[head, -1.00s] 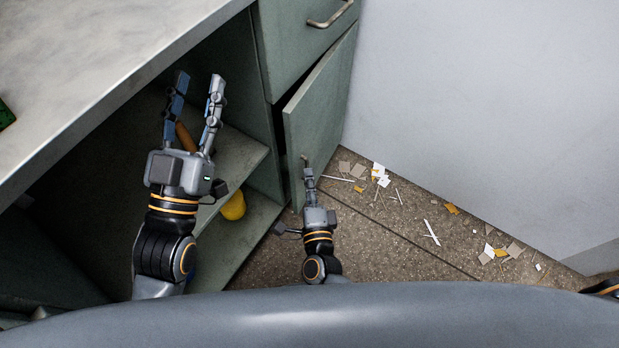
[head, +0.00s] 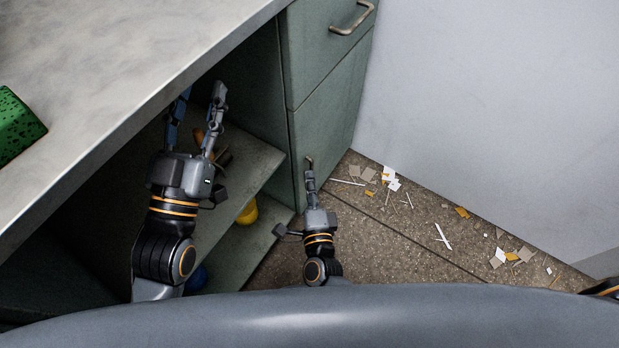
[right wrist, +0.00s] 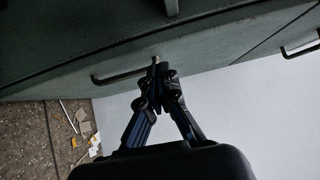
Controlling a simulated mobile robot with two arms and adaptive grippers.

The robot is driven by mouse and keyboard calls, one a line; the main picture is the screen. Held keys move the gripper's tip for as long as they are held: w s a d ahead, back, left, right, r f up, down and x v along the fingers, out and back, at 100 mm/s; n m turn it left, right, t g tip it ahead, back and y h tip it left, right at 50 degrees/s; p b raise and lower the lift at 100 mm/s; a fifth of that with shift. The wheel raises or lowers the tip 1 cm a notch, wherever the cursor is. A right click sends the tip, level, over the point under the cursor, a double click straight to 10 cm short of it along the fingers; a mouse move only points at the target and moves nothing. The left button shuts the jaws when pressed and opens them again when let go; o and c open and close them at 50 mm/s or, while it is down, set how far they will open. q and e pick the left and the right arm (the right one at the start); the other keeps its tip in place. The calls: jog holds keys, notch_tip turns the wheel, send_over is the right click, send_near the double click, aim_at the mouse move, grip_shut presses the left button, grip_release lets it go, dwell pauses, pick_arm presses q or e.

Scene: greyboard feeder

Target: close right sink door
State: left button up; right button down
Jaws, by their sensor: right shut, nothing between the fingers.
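The right sink door (head: 325,135) is the green panel below the drawer in the head view. It looks flush with the cabinet front, with only a thin seam around it. My right gripper (head: 309,172) is shut and empty, its fingertips at the door's handle; the right wrist view shows the tips (right wrist: 156,72) against or very near the handle (right wrist: 125,74). I cannot tell whether they touch. My left gripper (head: 200,100) is open, with its fingers spread in front of the open shelf compartment, under the counter edge.
A drawer with a metal handle (head: 352,20) is above the door. The shelf (head: 255,165) holds orange-brown and yellow items (head: 248,212). A green block (head: 16,122) lies on the counter (head: 110,60). Paper scraps (head: 440,237) litter the floor by the wall (head: 500,100).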

jog(key=s, duration=1.1)
jog(key=shift+s+d, duration=0.25)
jog(key=shift+d, duration=0.1)
jog(key=shift+s, duration=0.1)
